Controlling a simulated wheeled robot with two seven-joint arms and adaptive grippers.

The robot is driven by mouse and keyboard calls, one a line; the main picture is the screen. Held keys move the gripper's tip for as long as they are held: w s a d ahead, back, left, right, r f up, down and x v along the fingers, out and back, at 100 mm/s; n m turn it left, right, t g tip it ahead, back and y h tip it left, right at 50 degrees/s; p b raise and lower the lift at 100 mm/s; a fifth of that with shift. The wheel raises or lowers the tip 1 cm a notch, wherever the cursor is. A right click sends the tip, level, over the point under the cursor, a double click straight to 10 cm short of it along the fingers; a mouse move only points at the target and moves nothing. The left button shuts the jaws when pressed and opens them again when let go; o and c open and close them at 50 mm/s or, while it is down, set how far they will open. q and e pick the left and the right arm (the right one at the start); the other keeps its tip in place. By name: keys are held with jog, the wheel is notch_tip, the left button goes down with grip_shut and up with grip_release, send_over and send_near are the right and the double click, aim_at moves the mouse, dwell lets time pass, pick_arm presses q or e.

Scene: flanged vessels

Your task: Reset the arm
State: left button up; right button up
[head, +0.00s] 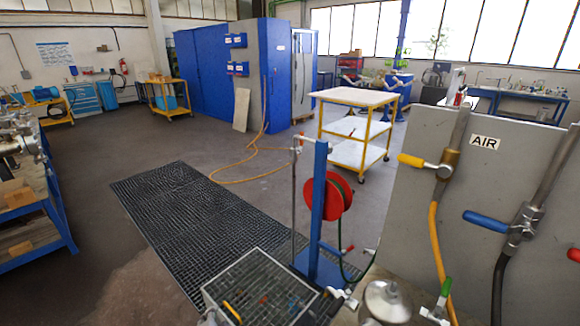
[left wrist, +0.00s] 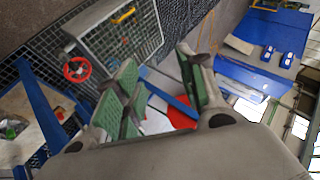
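My left gripper (left wrist: 162,85) shows in the left wrist view. Its two green-padded fingers stand apart with nothing held between them. The red hose reel (left wrist: 182,112) and its blue post show in the background beyond the fingers. Neither gripper shows in the head view, and my right gripper is in no view. A pale round flanged part (head: 388,300) is at the bottom of the head view, cut off by the edge.
A grey AIR panel (head: 490,200) with valves stands close on the right. The blue post (head: 318,215) carries the red reel (head: 338,195) near the middle. A grated tray (head: 262,290) is in front. A blue rack (head: 40,215) is at left. Floor grating (head: 180,205) is clear.

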pick_arm(q)
jog(key=shift+s+a+f+n+g+h, duration=0.7)
jog(key=shift+s+n+g, duration=1)
jog(key=shift+s, duration=1.2)
jog(key=shift+s+a+f+n+g+h, duration=0.7)
jog(key=shift+s+n+g, duration=0.6)
jog(key=shift+s+n, duration=1.2)
jog(key=s+f+m+g, duration=0.1)
jog(key=s+f, duration=0.2)
jog(key=f, duration=2.9)
jog(key=s+a+f, duration=0.1)
jog(key=s+f, duration=0.9)
jog(key=s, duration=0.1)
jog(key=s+a+f+g, duration=0.1)
jog(key=s+a+f, duration=0.1)
jog(key=s+f, duration=0.8)
jog(key=shift+s+a+f+g, duration=0.3)
jog(key=shift+s+f, duration=0.1)
jog(key=shift+s, duration=0.5)
